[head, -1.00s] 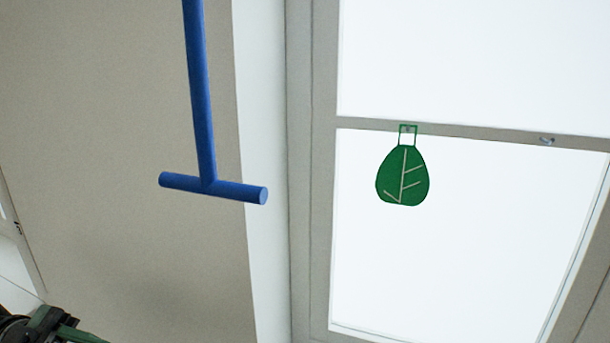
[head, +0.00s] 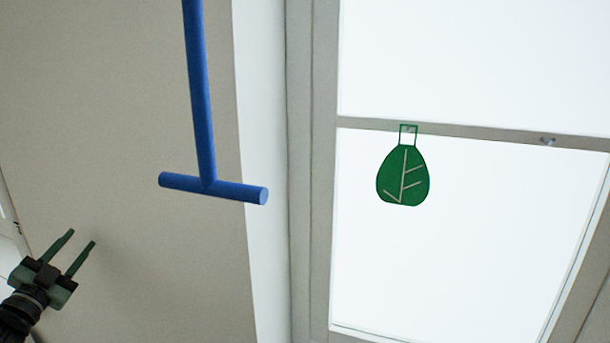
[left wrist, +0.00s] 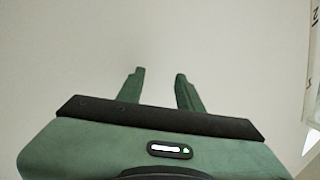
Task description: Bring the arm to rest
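My left gripper (head: 83,243) is at the lower left of the head view, in front of a plain beige wall. Its two green fingers are apart with nothing between them. In the left wrist view the fingers of my left gripper (left wrist: 158,82) also stand apart, with only a plain pale surface beyond. It touches nothing that I can see. My right gripper is in neither view.
A blue T-shaped bar (head: 205,110) hangs down at the upper middle. A green leaf-shaped ornament (head: 404,178) hangs from a hook on the bright window's crossbar (head: 470,131). The space between the left gripper and the blue bar looks clear.

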